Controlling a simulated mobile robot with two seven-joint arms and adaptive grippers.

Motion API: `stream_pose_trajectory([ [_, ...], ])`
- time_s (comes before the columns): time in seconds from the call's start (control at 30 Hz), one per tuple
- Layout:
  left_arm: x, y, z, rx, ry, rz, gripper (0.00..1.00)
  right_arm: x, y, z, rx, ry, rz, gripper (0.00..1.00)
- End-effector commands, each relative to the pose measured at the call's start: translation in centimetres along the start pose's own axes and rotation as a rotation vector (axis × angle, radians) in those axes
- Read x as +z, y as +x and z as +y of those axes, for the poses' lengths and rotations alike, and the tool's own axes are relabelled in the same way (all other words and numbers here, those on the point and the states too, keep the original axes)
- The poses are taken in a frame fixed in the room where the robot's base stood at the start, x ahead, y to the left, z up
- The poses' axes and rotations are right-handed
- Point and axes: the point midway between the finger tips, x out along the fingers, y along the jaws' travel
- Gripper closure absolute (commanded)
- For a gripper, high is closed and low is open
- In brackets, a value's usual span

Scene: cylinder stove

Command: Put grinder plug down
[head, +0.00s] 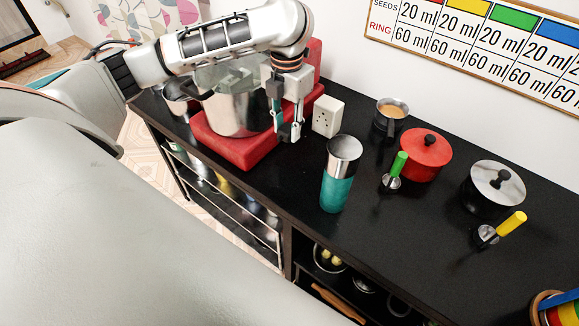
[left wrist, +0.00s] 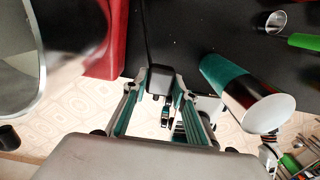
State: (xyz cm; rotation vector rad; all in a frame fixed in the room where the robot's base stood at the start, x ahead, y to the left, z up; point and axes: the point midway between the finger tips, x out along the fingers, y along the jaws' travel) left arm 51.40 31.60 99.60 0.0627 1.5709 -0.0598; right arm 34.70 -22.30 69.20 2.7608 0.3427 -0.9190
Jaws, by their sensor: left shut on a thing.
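My left gripper (head: 290,134) is shut on the plug, a small black block that shows between the fingertips in the left wrist view (left wrist: 161,79). A thin black cord runs up from the plug in that view. In the head view the gripper hangs over the black counter, just in front of the red stove; the plug is hard to make out there. Whether the plug touches the counter I cannot tell. The white socket box (head: 328,116) stands to the right of the gripper, apart from it. My right gripper is not in view.
A steel pot (head: 236,108) sits on the red stove (head: 221,150). A teal and silver cylinder (head: 338,183) stands right of the gripper. Farther right are a mug (head: 390,117), a red pot (head: 425,157), and green- and yellow-handled tools. The counter (head: 290,180) is bare before the gripper.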

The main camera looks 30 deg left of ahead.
Motion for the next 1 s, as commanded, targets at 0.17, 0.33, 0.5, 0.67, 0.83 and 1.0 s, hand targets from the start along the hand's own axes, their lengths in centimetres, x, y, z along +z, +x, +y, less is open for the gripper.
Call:
stream_pose_trajectory([
  [0.17,-0.2,4.6,-0.1,-0.003,-0.001,0.006,1.00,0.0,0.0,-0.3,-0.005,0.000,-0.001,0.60],
  [0.33,-0.1,8.6,-0.1,-0.003,-0.001,0.004,1.00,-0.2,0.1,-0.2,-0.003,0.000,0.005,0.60],
  [0.5,0.0,11.3,-0.1,-0.002,-0.001,0.001,1.00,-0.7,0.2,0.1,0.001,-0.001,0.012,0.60],
  [0.67,0.0,12.4,-0.1,-0.002,-0.001,0.000,1.00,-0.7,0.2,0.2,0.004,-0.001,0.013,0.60],
  [0.83,-0.1,14.7,-0.1,-0.003,-0.002,0.002,1.00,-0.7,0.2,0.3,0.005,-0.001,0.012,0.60],
  [1.0,0.0,15.9,-0.1,-0.001,0.000,-0.002,1.00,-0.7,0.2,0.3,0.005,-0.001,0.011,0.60],
])
